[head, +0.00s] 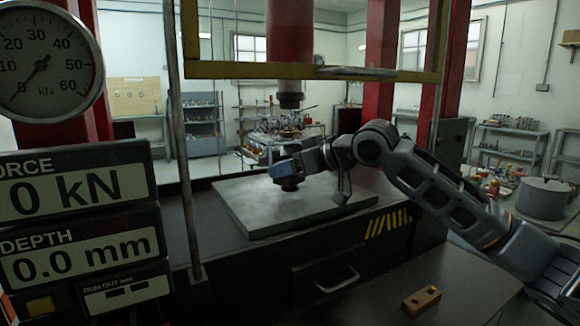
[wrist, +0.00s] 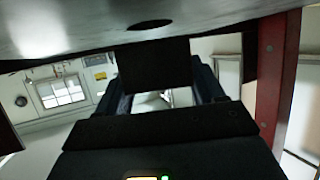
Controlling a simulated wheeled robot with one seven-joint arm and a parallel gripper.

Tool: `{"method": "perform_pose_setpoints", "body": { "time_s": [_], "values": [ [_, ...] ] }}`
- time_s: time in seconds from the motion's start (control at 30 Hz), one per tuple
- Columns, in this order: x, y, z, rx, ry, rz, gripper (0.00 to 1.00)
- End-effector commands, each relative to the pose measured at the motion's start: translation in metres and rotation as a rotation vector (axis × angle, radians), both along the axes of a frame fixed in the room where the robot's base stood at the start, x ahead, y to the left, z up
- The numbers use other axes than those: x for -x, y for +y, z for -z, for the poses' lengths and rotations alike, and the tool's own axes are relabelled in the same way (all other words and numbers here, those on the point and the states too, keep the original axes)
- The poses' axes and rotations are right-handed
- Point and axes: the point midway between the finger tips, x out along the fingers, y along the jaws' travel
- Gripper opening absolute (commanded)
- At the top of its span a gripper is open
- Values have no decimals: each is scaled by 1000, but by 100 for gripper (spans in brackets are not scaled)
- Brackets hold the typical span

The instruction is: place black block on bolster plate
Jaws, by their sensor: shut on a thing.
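The bolster plate (head: 250,212) is a flat grey slab on the press bed in the head view. My gripper (head: 289,177) reaches in from the right and is over the plate, under the press ram (head: 290,95). It is shut on the black block (head: 289,185), a small dark shape below the fingers. In the wrist view the black block (wrist: 155,65) sits between the two fingers. A grey surface with a dark oval fills the top of that view. I cannot tell whether the block touches the plate.
A yellow guard frame (head: 220,70) with an upright rod crosses in front of the press. A force and depth display (head: 75,225) and a dial stand at left. A brass-coloured block with holes (head: 421,299) lies on the front bench. Much of the plate is bare.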

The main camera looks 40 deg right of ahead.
Motion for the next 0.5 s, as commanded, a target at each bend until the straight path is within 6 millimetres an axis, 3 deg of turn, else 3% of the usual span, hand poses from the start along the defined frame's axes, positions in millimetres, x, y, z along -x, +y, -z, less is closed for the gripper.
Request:
{"method": "perform_pose_setpoints", "body": {
  "time_s": [0.37, 0.4, 0.5],
  "values": [
    [0, 0, 6, -1, -1, 0, 0],
    [0, 0, 9, -1, 4, 1, 72],
    [0, 0, 10, -2, 6, 0, 81]
  ]
}}
